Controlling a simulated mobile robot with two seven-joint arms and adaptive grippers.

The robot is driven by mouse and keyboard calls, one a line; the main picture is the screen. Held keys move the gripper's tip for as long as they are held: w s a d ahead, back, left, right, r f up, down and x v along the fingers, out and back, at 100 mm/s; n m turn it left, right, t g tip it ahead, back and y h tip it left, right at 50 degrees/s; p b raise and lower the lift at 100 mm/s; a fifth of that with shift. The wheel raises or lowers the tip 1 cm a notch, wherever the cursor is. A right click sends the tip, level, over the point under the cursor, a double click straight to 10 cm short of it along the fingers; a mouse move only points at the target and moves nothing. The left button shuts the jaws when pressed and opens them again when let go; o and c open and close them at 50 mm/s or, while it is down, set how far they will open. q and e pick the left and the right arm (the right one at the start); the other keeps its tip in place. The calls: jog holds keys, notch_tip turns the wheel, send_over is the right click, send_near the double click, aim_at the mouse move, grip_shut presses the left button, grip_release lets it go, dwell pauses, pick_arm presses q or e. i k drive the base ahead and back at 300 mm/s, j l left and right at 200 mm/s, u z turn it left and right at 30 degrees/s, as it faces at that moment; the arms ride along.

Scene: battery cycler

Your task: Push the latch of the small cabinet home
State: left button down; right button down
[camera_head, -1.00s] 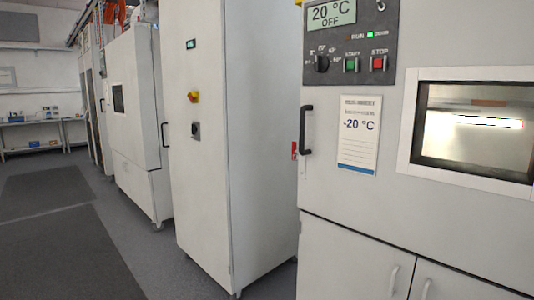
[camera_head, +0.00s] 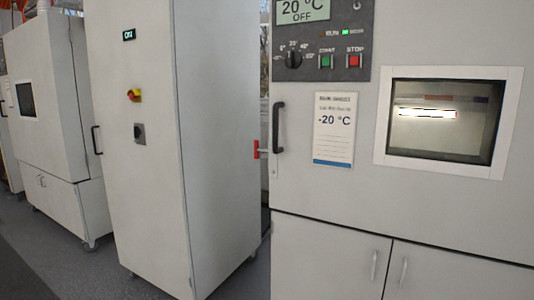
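The nearest cabinet is a white chamber (camera_head: 345,205) at the right, with a window (camera_head: 478,118), a black upright door handle (camera_head: 278,128) and a card reading -20 °C (camera_head: 333,145). Its main door looks shut. I cannot tell which one is the small cabinet. Neither of my grippers is in view.
The chamber's control panel (camera_head: 322,72) reads 20 °C OFF, with green and red buttons. Two lower doors (camera_head: 330,250) have upright handles. Another white chamber (camera_head: 62,150) on wheels stands farther left. Grey floor (camera_head: 85,270) is free at the lower left.

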aim_at(256, 149)
jog(key=i+j+z, duration=0.15)
jog(key=z, duration=0.2)
jog(key=i+j+z, duration=0.15)
jog(key=j+z, duration=0.25)
jog(key=i+j+z, duration=0.1)
jog(key=z, duration=0.25)
